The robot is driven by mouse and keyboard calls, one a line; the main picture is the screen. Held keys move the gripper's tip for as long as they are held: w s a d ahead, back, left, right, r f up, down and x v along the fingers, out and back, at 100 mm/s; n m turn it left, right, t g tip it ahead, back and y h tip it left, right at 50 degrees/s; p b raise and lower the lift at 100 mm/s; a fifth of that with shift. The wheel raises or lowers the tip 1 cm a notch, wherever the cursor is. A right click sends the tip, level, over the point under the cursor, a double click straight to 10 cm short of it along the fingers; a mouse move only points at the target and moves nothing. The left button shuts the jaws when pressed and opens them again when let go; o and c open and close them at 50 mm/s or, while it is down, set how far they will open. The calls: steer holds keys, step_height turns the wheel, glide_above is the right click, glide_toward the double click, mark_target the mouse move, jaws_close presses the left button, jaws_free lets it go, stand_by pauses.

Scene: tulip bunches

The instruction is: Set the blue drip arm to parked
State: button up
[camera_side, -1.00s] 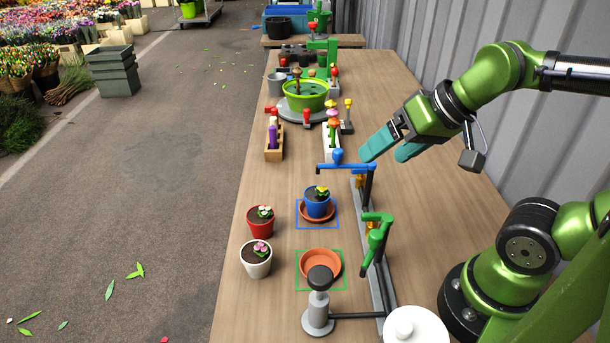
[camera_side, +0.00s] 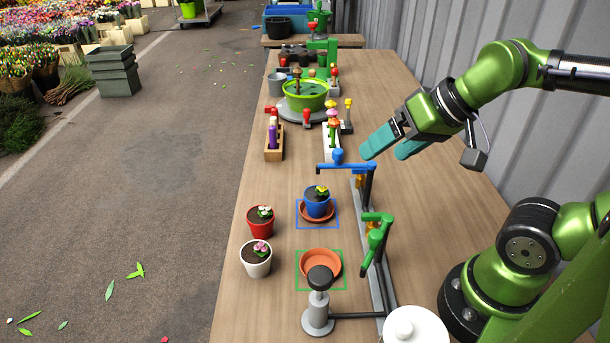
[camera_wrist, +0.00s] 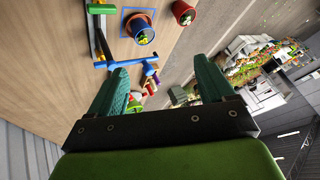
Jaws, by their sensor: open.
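The blue drip arm (camera_side: 345,167) reaches left from its post on the grey rail (camera_side: 376,278), with its blue knob above the bar. Its end lies just behind the blue pot (camera_side: 318,202), which stands on a terracotta saucer inside a blue square. In the wrist view the blue arm (camera_wrist: 124,63) shows partly beside the left finger, and the blue pot (camera_wrist: 142,32) is above it. My gripper (camera_side: 384,148) is open and empty, with teal fingers, above and to the right of the blue arm and apart from it. The fingers also show in the wrist view (camera_wrist: 160,90).
The green drip arm (camera_side: 377,229) stands nearer on the same rail, beside an empty terracotta saucer (camera_side: 320,263) in a green square. A red pot (camera_side: 261,221) and a white pot (camera_side: 256,259) stand left. A grey plunger stand (camera_side: 318,310) is in front.

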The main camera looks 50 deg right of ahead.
mark_target(338, 150)
steer(key=shift+f, duration=0.2)
steer(key=shift+c, duration=1.1)
steer(key=shift+w+f+g, duration=0.2)
steer(key=shift+w+g, duration=0.1)
steer(key=shift+w, duration=0.05)
steer(key=shift+c, duration=1.1)
steer(key=w+d+r+g, duration=0.1)
steer(key=w, duration=0.3)
steer(key=w+d+r+m+g+h, duration=0.1)
steer(key=w+r, duration=0.1)
steer(key=w, duration=0.1)
steer(key=w+d+r+g, duration=0.1)
steer(key=w+r+g, duration=0.1)
steer(key=w, duration=0.2)
steer(key=shift+w+m+h, duration=0.3)
steer(key=shift+m, duration=0.1)
steer(key=shift+c, duration=0.4)
steer(key=shift+w+d+r+m+g, duration=0.5)
steer(key=shift+w+r+m+g, duration=0.3)
steer(key=shift+r+m+g, duration=0.95)
steer(key=shift+t, duration=0.45)
step_height(338, 150, down, 16)
steer(key=shift+r, duration=0.15)
jaws_close()
